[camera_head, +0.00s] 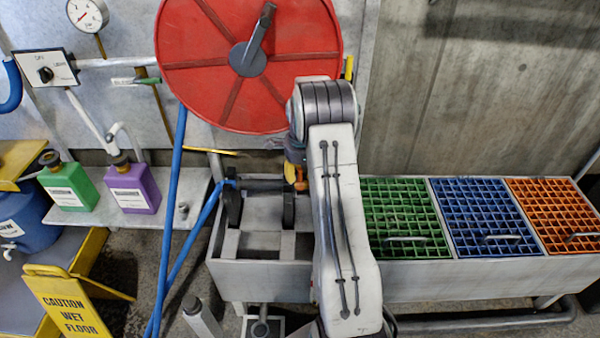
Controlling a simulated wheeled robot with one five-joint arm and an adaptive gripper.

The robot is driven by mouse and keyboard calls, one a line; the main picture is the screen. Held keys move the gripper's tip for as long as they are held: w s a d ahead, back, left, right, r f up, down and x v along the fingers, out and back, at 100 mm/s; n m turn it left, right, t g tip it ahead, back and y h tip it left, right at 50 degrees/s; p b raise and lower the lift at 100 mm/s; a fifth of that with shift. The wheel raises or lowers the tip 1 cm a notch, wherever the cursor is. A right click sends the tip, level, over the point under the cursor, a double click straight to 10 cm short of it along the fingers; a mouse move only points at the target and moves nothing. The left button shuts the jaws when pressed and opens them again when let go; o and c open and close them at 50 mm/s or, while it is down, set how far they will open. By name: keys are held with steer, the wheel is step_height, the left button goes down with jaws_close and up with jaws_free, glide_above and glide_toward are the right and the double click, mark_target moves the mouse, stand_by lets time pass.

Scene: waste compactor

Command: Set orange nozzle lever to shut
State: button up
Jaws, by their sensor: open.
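A small orange part (301,180), which looks like the nozzle lever, shows at the left edge of my arm, just above the metal trough (262,279). Only a piece of it is visible, so its setting cannot be told. A dark horizontal bar (262,185) at the end of a blue hose runs toward it between two black upright blocks. My arm covers the area to the right. A dark part at the arm's left edge, just above the orange part, looks like a bit of my gripper (294,152). Its fingers are mostly hidden, and I see nothing held.
A red hose reel (248,62) stands behind my arm. Green (405,215), blue (484,215) and orange (553,213) grates lie to the right. Green (69,187) and purple (133,189) bottles stand on the left shelf, above a yellow caution sign (66,302).

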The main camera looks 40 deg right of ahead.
jaws_close()
stand_by(0.3)
steer(key=shift+f+b, duration=0.1)
steer(key=shift+b, duration=0.2)
